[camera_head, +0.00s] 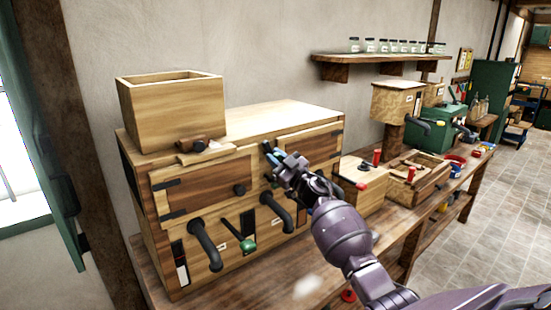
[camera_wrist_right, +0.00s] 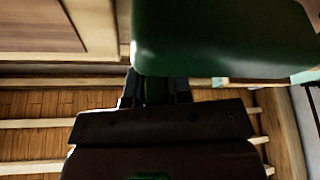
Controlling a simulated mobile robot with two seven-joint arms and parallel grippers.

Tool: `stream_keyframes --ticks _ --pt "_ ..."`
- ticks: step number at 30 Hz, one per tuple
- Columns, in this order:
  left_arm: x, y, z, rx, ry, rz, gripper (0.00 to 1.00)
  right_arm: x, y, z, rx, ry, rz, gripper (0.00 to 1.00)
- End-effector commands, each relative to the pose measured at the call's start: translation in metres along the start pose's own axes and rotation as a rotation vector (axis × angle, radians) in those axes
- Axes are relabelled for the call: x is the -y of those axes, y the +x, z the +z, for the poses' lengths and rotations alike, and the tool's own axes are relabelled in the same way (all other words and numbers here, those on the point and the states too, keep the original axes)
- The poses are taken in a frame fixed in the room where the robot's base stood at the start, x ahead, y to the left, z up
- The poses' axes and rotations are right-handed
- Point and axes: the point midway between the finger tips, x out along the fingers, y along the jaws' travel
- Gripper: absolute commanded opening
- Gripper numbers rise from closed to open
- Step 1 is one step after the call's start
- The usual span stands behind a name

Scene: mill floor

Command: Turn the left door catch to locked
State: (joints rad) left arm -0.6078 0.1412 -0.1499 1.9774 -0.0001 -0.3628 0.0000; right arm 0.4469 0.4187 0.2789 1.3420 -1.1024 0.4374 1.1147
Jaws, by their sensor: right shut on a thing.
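The wooden cabinet machine (camera_head: 280,115) has a left door (camera_head: 205,180) with dark hinges on its left and a round dark knob (camera_head: 240,190) near its right edge. The left door looks closed. My right gripper (camera_head: 272,156) is at the upper gap between the two doors, shut on a small dark part that appears to be the left door catch. My fingers hide most of it, so I cannot tell its angle. My left gripper is not in view.
The right door (camera_head: 309,146) is beside my gripper. Below the doors, dark curved pipes (camera_head: 206,245) and a green-knobbed lever (camera_head: 247,245) stick out. An open wooden box (camera_head: 170,108) stands on top. Other boxes crowd the bench (camera_head: 290,275) to the right.

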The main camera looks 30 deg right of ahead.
Motion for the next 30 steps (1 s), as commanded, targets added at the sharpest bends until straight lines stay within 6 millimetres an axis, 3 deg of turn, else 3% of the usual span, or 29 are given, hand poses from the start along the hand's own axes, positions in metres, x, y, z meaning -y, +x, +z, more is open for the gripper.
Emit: stream_keyframes --ticks 30 --pt "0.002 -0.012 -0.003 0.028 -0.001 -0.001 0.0 0.003 -0.001 0.001 0.002 -0.804 -0.337 0.0"
